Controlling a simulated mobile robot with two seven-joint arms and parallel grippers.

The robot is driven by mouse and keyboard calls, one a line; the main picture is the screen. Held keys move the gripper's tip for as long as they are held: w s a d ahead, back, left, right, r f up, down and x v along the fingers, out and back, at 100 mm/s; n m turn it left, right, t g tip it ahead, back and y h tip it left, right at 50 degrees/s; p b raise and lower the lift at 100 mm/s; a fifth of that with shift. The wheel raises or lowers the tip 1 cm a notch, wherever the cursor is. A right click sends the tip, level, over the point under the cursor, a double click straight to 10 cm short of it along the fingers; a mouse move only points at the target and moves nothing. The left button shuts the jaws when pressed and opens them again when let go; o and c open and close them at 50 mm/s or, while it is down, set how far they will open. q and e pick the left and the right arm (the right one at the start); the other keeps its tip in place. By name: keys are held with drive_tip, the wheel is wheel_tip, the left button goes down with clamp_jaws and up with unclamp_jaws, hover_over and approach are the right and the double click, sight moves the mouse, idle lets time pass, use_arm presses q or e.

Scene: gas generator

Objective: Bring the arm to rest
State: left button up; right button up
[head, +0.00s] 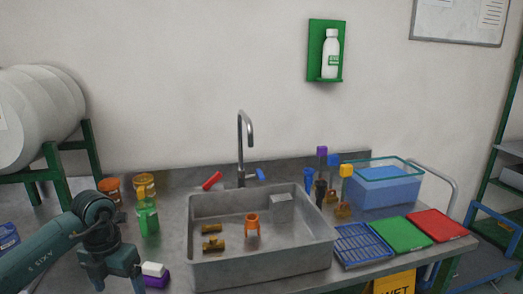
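My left arm (45,262) comes in from the lower left, over the left part of the steel counter. Its wrist is bent so that the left gripper (116,282) points down at the bottom edge of the view. The fingertips are cut off by the frame, so I cannot tell whether it is open or shut, or whether it holds anything. My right arm and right gripper are not in view.
A purple-and-white block (154,271) lies just right of the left gripper. A green bottle (148,217) and orange jars stand behind. The sink (261,270) holds brass and orange parts. A blue water tub (385,190) and coloured trays (401,234) are right.

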use_arm(q)
drive_tip(key=s+d+f+m+h, duration=0.15)
drive_tip(key=d+h, duration=0.25)
drive_tip(key=d, duration=0.4)
drive_tip(key=s+d+f+h, duration=0.3)
drive_tip(key=d, duration=0.4)
drive_tip(key=s+d+r+n+t+h+p, duration=0.1)
drive_tip(key=s+d+r+n+t+h, duration=0.1)
drive_tip(key=d+r+n+t+h, duration=0.25)
drive_tip(key=s+d+r+n+t+h, duration=0.2)
drive_tip(key=d+r+n+h, duration=0.1)
drive_tip(key=d+n+h, duration=0.4)
drive_tip(key=a+f+n+t+y, duration=0.75)
drive_tip(key=n+t+y, duration=0.3)
drive_tip(key=n, duration=0.75)
drive_tip(key=s+a+f+n+g+y+p, duration=0.1)
drive_tip(key=s+a+f+n+g+y, duration=0.2)
drive_tip(key=s+f+n+g, duration=0.3)
drive_tip(key=shift+s+f+n+y, duration=0.4)
drive_tip(key=shift+s+f+y, duration=0.4)
drive_tip(key=shift+s+f, duration=1.85)
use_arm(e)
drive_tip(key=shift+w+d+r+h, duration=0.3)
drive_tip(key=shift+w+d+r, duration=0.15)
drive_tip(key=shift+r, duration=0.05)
